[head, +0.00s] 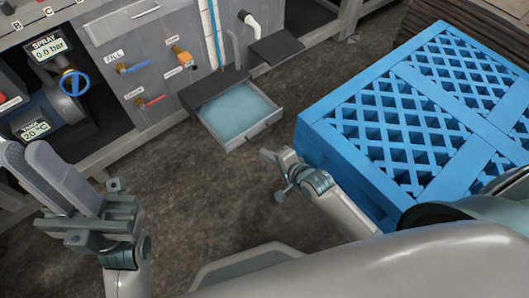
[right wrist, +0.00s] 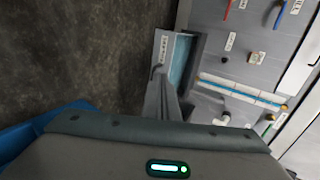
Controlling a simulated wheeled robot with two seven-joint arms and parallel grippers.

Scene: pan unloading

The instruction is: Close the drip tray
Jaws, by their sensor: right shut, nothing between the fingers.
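The drip tray (head: 256,130) is a shallow grey drawer with pale blue liquid in it, pulled out low from the grey cabinet. It also shows in the right wrist view (right wrist: 160,46), beyond the fingertips. My right gripper (head: 268,156) is shut and empty. It is in front of the tray's front wall, just below its right corner in the head view, and looks apart from it. The right wrist view shows its fingers (right wrist: 160,74) together, overlapping the tray's edge in the picture. My left gripper (head: 25,147) is raised at the far left, away from the tray; its finger gap is unclear.
A large blue lattice crate (head: 340,155) stands right of the tray, close beside my right arm. The grey cabinet (head: 150,45) behind carries valves, pipes and labels. A blue handwheel (head: 74,82) is at left. Bare dark floor (head: 200,195) lies in front of the tray.

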